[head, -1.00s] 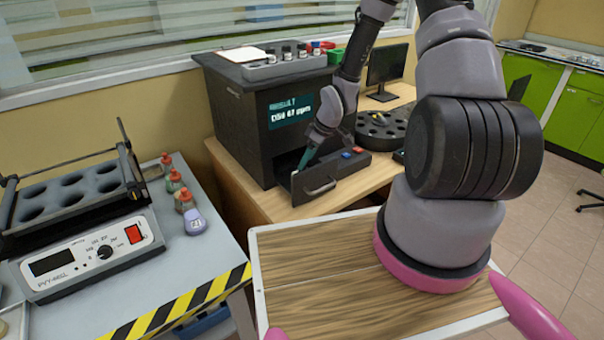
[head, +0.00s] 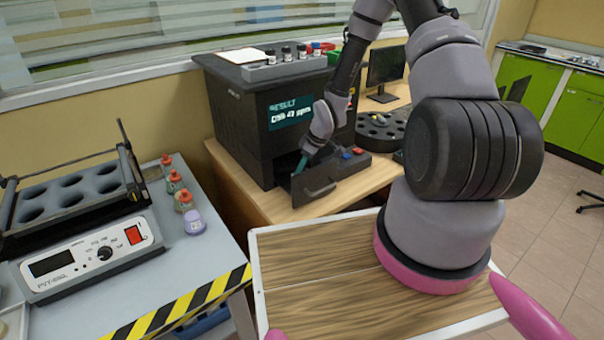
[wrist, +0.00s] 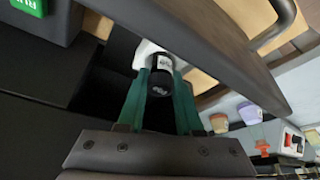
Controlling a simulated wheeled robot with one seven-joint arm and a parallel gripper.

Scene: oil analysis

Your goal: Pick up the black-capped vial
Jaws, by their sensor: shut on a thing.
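The black-capped vial (wrist: 160,84) is between the two green fingers of my gripper (wrist: 162,88) in the wrist view. Its dark cap faces the camera, with a pale label above it. My gripper is shut on it. In the head view my gripper (head: 302,164) points down into the open drawer (head: 318,184) of the black analyser (head: 250,125). The vial is hidden there.
The drawer front with its handle stands close to my gripper. Several vials sit in a rack (head: 285,68) on top of the analyser. A round black carousel (head: 380,130) is to the right. Several capped bottles (head: 184,200) stand on the left bench.

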